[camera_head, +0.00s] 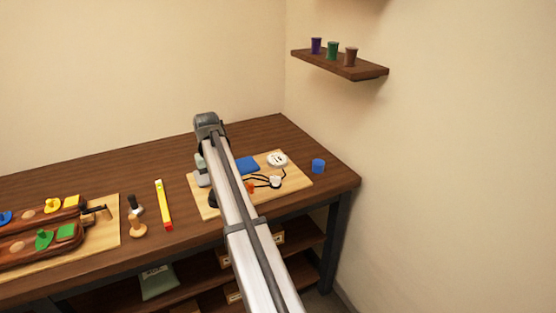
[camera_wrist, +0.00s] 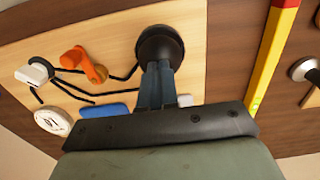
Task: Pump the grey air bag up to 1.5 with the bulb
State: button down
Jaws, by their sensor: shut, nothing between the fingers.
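The bulb (camera_wrist: 160,45) is a round black piece on the pale wooden board; in the head view it shows as a dark shape (camera_head: 213,200) beside my arm. My gripper (camera_wrist: 158,70) is shut and empty, its fingertips at the bulb's near edge in the wrist view. I cannot tell whether they touch it. A white round gauge (camera_wrist: 52,121) lies on the board (camera_head: 298,177); its reading is too small to make out. A blue flat pad (camera_wrist: 105,110) lies near it. No grey air bag is clearly visible; a small pale patch (camera_wrist: 184,100) shows beside the fingers.
An orange valve-like piece (camera_wrist: 83,63) and a white block (camera_wrist: 35,72) sit among black tubes. A yellow-and-red bar (camera_head: 164,205) lies left of the board. A blue cup (camera_head: 318,166) stands to the right. My arm hides part of the board in the head view.

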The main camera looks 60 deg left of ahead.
jog(key=shift+f, duration=0.95)
jog(key=shift+r, duration=1.7)
jog(key=shift+r, duration=0.1)
jog(key=shift+r, duration=2.4)
